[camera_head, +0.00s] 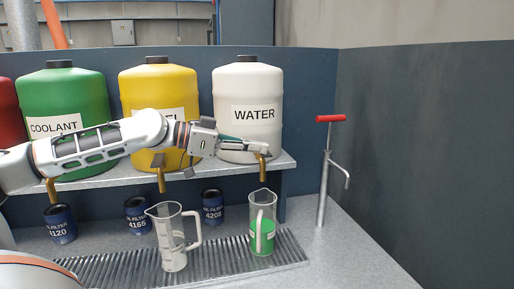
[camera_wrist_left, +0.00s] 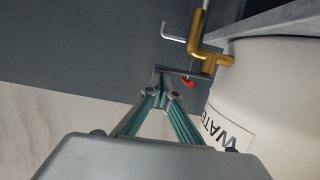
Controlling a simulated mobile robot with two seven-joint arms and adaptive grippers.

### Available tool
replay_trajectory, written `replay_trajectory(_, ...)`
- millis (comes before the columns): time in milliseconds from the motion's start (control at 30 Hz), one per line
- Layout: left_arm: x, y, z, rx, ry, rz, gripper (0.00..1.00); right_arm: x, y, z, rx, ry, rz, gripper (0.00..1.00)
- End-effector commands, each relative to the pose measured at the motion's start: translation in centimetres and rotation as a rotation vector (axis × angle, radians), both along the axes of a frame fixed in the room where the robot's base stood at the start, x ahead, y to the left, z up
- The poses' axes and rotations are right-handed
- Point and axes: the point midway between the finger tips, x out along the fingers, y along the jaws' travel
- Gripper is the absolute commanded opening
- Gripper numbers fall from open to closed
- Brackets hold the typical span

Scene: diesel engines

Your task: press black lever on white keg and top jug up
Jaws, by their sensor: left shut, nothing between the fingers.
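The white keg (camera_head: 247,92) labelled WATER stands on the shelf, and its wall also shows in the left wrist view (camera_wrist_left: 265,85). Its brass tap (camera_head: 263,171) points down over a clear jug (camera_head: 262,225) holding green liquid. In the left wrist view, the brass tap (camera_wrist_left: 212,62) has a black lever (camera_wrist_left: 180,72) across it. My left gripper (camera_head: 262,147) is shut and empty, in front of the white keg's lower part. In the left wrist view its fingertips (camera_wrist_left: 168,97) are close to the black lever; I cannot tell whether they touch.
A second clear jug (camera_head: 172,238) stands on the ribbed drip tray (camera_head: 115,268). Yellow (camera_head: 157,88) and green (camera_head: 62,95) kegs share the shelf (camera_head: 285,162). Blue oil filters (camera_head: 212,205) stand behind. A red-handled hand pump (camera_head: 324,180) is at the right.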

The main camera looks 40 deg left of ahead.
Motion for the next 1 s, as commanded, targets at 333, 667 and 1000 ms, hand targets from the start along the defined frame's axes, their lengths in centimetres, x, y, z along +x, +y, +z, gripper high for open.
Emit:
replay_trajectory(333,-0.2,-0.2,-1.1,0.081,-0.071,-0.002,0.0,-0.3,0.0,-1.5,0.0,0.008,0.0,0.4)
replay_trajectory(667,-0.1,-0.1,-2.0,0.202,-0.172,0.0,0.0,-0.7,0.0,-2.8,0.001,0.018,-0.001,0.4)
replay_trajectory(1000,-0.1,-0.2,-2.0,0.204,-0.172,-0.001,0.0,-0.6,0.1,-2.7,0.002,0.017,-0.001,0.4)
